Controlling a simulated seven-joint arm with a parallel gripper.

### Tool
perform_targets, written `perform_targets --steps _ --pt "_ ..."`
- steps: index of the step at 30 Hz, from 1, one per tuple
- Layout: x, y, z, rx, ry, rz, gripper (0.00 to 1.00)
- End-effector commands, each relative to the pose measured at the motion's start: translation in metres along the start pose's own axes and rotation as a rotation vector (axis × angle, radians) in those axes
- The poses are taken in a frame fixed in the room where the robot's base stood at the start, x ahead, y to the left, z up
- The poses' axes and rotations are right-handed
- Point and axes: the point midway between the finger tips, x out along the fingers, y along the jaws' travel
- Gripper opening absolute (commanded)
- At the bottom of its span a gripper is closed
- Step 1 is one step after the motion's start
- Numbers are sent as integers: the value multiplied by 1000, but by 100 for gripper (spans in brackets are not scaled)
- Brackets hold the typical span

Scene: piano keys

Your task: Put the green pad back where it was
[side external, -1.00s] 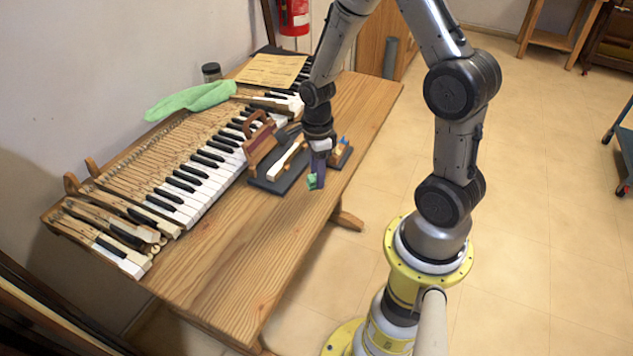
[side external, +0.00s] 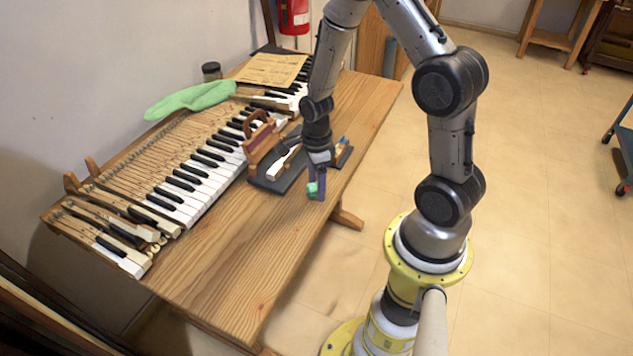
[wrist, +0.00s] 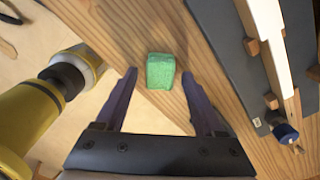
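The green pad (wrist: 160,71) is a small block near the table's front edge. In the wrist view it lies between my two fingertips, with a visible gap on each side. It also shows small in the side view (side external: 312,189), partly covered by a finger. My gripper (wrist: 159,72) is open around the pad, fingers pointing down, and does not appear to touch it. It also shows in the side view (side external: 317,189), low over the table. I cannot tell exactly how far the fingertips are above the wood.
A dark board (side external: 262,184) with a white key model stands just behind the gripper. The piano keyboard (side external: 190,198) lies along the wall side, with a green cloth (side external: 190,98) on it. The wooden table (side external: 235,265) is bare at the front left.

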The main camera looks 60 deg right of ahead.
Motion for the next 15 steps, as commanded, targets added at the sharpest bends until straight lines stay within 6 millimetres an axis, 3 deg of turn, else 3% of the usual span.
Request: perform_targets --steps 8,15 --pt "-8 -1 0 0 -2 -4 71" --pt "-50 -2 1 0 -4 -8 71"
